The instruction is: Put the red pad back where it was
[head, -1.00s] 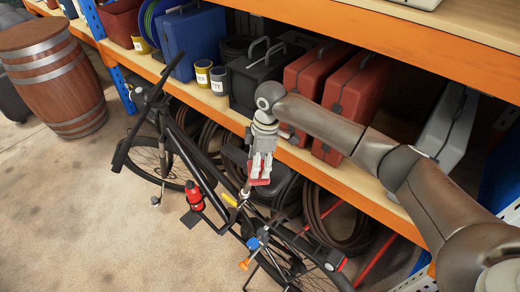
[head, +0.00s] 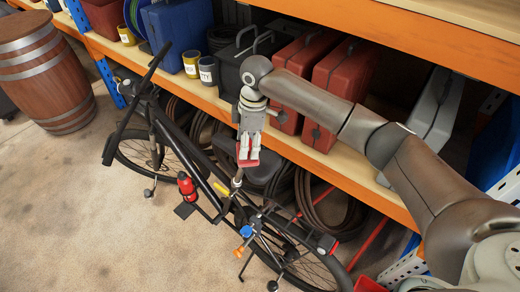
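My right gripper (head: 248,152) reaches in from the right and points down, its fingers closed around the red pad (head: 247,163). The pad shows as a small red piece at the fingertips, partly hidden by them. It appears just over the upper end of a post (head: 237,183) on the black bicycle (head: 207,188); I cannot tell whether they touch. My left gripper is not in view.
An orange-edged shelf (head: 335,178) behind the bicycle holds red cases (head: 337,95), a black case (head: 233,75), tins (head: 191,64) and a blue case (head: 178,35). Coiled hoses (head: 335,225) hang below. A barrel (head: 42,75) stands at left. Floor at lower left is clear.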

